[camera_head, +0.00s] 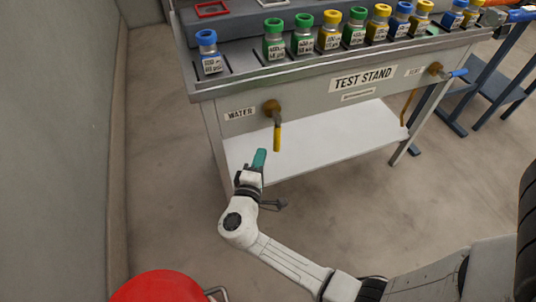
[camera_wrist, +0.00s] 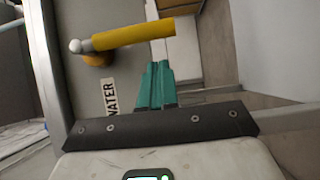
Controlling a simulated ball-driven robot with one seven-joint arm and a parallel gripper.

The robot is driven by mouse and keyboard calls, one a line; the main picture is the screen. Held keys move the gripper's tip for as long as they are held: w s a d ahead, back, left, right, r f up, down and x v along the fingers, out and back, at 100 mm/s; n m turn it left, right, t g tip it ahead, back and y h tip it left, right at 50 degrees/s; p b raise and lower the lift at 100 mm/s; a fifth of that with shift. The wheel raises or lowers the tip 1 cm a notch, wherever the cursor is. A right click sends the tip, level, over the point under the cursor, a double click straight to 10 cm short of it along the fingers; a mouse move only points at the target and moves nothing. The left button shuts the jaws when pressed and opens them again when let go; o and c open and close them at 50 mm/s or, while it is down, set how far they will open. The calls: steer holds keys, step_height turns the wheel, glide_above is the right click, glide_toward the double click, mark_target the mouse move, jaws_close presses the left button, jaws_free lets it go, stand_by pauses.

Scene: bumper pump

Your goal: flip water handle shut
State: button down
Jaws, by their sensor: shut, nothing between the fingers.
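The water valve (camera_head: 272,106) is a brass-coloured body on the front panel of the test stand, right of the "WATER" label (camera_head: 240,113). Its yellow handle (camera_head: 277,137) hangs straight down from it. In the wrist view the handle (camera_wrist: 135,33) lies across the top, with the silver pivot at its left end and the "WATER" label (camera_wrist: 110,97) below. My gripper (camera_head: 259,158) has teal fingers and is shut and empty. It is below and left of the handle in the head view. In the wrist view the fingertips (camera_wrist: 157,66) point towards the handle's free end, seemingly just short of it.
The test stand (camera_head: 362,77) holds a row of bottles (camera_head: 330,30) with coloured caps on top. A white lower shelf (camera_head: 330,140) lies under the panel. A red round object (camera_head: 165,287) is at the bottom.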

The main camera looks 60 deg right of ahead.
steer(key=shift+s+d, duration=0.3)
steer(key=shift+d, duration=0.3)
steer(key=shift+s+d, duration=0.25)
steer(key=shift+d, duration=0.35)
